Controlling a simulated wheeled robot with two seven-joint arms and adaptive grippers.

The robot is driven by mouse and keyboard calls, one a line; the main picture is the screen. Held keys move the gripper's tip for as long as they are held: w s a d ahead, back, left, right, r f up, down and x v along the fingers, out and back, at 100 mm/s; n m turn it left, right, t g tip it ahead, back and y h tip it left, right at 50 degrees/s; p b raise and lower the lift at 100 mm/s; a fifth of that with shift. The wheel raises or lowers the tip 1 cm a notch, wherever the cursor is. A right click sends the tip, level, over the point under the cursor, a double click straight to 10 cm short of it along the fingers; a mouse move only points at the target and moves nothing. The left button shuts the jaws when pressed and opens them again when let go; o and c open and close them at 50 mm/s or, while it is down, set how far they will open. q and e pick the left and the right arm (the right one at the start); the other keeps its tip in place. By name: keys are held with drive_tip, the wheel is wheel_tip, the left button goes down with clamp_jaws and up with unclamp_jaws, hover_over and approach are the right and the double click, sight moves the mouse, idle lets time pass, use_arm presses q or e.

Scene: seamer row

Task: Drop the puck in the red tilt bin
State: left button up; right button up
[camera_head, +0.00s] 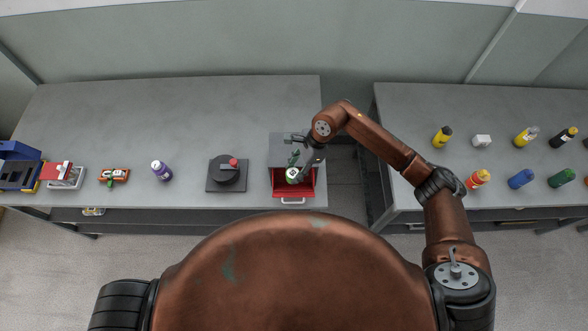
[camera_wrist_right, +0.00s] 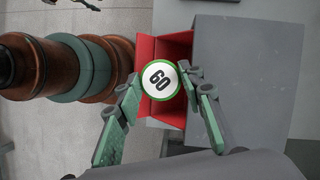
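The puck is a white disc with a green rim and a black "60"; it shows in the right wrist view (camera_wrist_right: 160,80) and the head view (camera_head: 293,175). My right gripper (camera_wrist_right: 160,76) has a fingertip against each side of the puck and holds it over the red tilt bin (camera_wrist_right: 146,50). The bin also shows in the head view (camera_head: 308,186), pulled out at the table's front edge, with a pale handle. The puck hides part of its inside.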

drive_tip(key=o, duration=0.3)
drive_tip(key=shift+o, duration=1)
use_arm(q)
drive_tip(key=shift+s, duration=0.4)
drive_tip(key=shift+w+a, duration=0.15)
use_arm(e)
drive_tip(key=shift+r, duration=0.1)
drive_tip(key=v, duration=1.1)
drive_tip(key=shift+r, duration=0.4)
drive_tip(key=shift+w+d, duration=0.1)
drive_tip(key=shift+d, duration=0.05)
